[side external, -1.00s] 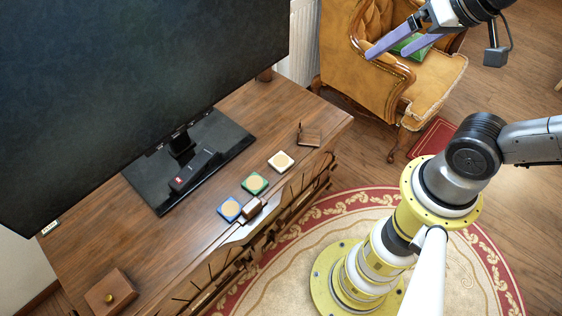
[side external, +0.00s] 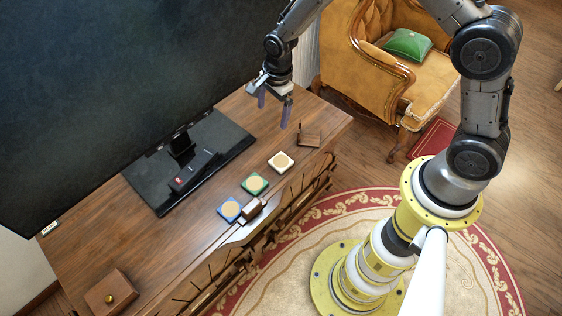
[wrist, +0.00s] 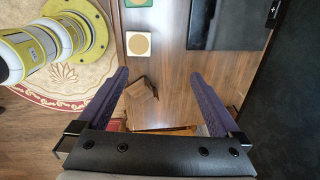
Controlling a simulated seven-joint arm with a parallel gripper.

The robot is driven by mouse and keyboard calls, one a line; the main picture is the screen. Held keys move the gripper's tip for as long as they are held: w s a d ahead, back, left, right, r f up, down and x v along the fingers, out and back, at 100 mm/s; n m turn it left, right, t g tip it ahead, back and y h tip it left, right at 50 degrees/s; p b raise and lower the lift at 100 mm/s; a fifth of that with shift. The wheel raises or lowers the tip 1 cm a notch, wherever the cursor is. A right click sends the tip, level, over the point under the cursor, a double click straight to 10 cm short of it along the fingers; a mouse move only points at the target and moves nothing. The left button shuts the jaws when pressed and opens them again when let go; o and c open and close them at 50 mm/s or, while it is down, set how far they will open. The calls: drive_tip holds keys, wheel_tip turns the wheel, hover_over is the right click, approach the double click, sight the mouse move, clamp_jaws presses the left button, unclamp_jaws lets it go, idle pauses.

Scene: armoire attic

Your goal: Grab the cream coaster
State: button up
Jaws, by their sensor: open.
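The cream coaster (side external: 281,161) lies flat on the wooden cabinet top, a pale square with a tan round centre. It also shows in the wrist view (wrist: 138,43), ahead of the fingers and left of the middle of the gap between them. My gripper (side external: 273,113) has its purple fingers spread and empty, pointing down, above the cabinet and behind the coaster in the side view. In the wrist view my gripper (wrist: 159,75) has nothing between its fingertips; a brown wooden piece (wrist: 140,90) shows below the gap.
A green coaster (side external: 255,183) and a blue coaster (side external: 230,209) lie in a row with the cream one. A small brown block (side external: 252,207) is beside the blue one. A wooden piece (side external: 310,138) lies at the right end. The large screen's black base (side external: 222,131) stands left.

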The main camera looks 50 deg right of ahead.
drive_tip(key=g, duration=0.1)
hover_over(280, 162)
wheel_tip(280, 162, down, 6)
wheel_tip(280, 162, down, 8)
drive_tip(key=shift+s+r, duration=0.1)
drive_tip(key=shift+r, duration=0.1)
drive_tip(key=shift+f, duration=2.9)
drive_tip(key=shift+c, duration=0.2)
drive_tip(key=c, duration=1.2)
